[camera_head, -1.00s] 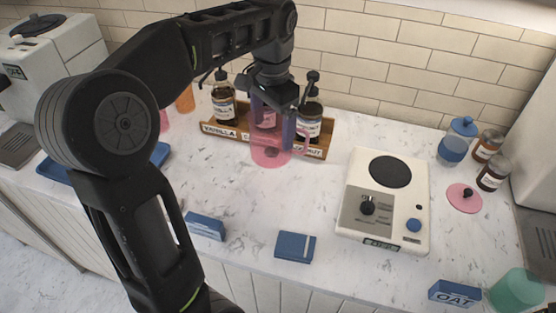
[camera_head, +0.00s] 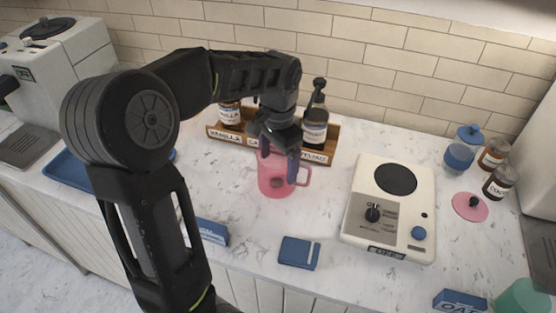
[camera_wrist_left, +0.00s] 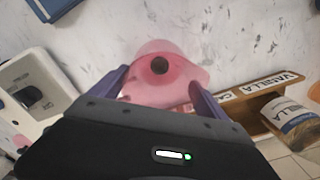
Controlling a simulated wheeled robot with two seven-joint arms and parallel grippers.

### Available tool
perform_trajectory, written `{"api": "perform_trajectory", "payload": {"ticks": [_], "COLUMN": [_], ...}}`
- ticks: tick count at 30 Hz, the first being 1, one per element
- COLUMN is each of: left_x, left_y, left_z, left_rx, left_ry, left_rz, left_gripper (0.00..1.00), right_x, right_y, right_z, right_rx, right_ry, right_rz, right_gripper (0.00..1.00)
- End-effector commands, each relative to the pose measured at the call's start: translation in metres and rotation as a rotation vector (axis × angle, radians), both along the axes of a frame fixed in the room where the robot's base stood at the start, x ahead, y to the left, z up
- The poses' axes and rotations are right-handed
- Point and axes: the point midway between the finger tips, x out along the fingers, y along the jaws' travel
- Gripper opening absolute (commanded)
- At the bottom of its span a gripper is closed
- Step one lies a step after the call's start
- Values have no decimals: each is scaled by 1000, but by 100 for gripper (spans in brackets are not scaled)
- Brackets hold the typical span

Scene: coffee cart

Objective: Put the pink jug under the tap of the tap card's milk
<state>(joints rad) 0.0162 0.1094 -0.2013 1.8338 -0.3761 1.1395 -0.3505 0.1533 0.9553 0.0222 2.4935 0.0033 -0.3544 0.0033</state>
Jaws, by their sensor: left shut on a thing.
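The pink jug (camera_head: 272,185) is see-through, with its handle to the right in the head view. It is in front of the wooden syrup rack. My left gripper (camera_head: 279,148) reaches down from above and is shut on the jug. In the left wrist view the jug (camera_wrist_left: 160,62) lies between the two purple fingers of my left gripper (camera_wrist_left: 158,88). I cannot tell whether the jug's base touches the counter. A blue card marked OAT (camera_head: 459,301) is at the lower right, partly cut off. No tap is clearly visible. My right gripper is not in view.
The wooden rack (camera_head: 217,133) holds syrup bottles behind the jug. A dark blue box (camera_head: 299,253) and a blue card (camera_head: 212,232) lie near the front edge. Jars (camera_head: 494,154) stand at right.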

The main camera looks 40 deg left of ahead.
Motion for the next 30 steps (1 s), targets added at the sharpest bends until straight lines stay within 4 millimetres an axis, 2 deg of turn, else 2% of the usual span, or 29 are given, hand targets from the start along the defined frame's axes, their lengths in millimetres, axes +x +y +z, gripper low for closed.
{"api": "perform_trajectory", "payload": {"ticks": [13, 14, 18, 26, 30], "left_x": [1, 0, 0, 0, 1], "left_y": [0, 0, 0, 0, 0], "left_z": [-7, -7, -6, -5, 1], "left_rx": [0, 0, 0, 1, 0], "left_ry": [-3, -1, -1, -1, -3], "left_rz": [0, 0, 0, 0, 0], "left_gripper": [19, 88, 100, 100, 100], "right_x": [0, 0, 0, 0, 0], "right_y": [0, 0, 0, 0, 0], "right_z": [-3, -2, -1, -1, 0], "right_rx": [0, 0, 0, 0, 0], "right_ry": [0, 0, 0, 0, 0], "right_rz": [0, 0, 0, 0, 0], "right_gripper": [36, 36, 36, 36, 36]}}
